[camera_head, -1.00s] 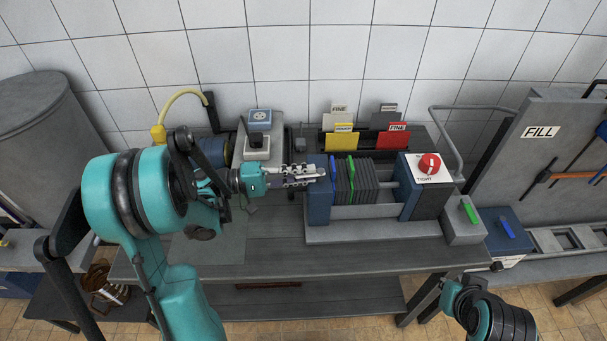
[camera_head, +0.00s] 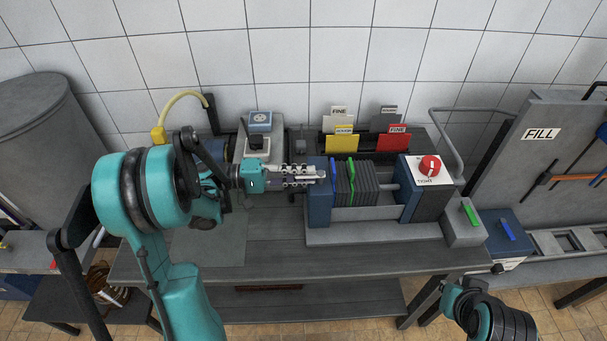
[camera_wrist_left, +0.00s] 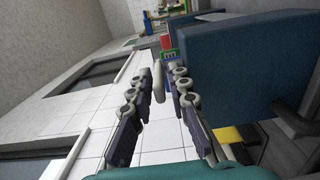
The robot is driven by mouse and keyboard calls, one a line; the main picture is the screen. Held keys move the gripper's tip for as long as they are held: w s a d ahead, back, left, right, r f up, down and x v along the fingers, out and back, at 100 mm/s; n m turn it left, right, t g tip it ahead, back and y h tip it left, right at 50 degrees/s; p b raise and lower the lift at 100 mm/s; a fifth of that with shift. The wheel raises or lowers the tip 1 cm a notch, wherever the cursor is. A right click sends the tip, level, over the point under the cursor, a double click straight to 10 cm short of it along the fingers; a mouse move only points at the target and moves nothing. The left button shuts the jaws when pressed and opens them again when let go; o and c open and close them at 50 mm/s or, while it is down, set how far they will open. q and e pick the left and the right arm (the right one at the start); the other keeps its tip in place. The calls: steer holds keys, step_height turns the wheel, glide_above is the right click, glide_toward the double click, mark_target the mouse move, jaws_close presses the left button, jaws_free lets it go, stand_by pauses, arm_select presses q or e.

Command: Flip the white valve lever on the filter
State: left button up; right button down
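The filter has a blue end block (camera_head: 319,208) at its left, a stack of dark plates (camera_head: 358,188) and a right block with a red knob (camera_head: 430,166). My left gripper (camera_head: 322,175) is level, with its fingertips at the left side of the blue block. In the left wrist view, the white lever (camera_wrist_left: 158,84) stands between the two fingers (camera_wrist_left: 160,76). Narrow gaps show on both sides of it, so the fingers look parted around it. In the head view the lever is hard to tell from the fingers.
Yellow (camera_head: 342,142) and red (camera_head: 394,139) sheets stand in a rack behind the filter. A scale-like device (camera_head: 260,122) stands behind my left gripper. A grey box with a green lever (camera_head: 469,213) is to the right. The bench front (camera_head: 280,265) is clear.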

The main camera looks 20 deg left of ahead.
arm_select(q)
steer(key=v, duration=1.2)
steer(key=shift+f, duration=0.1)
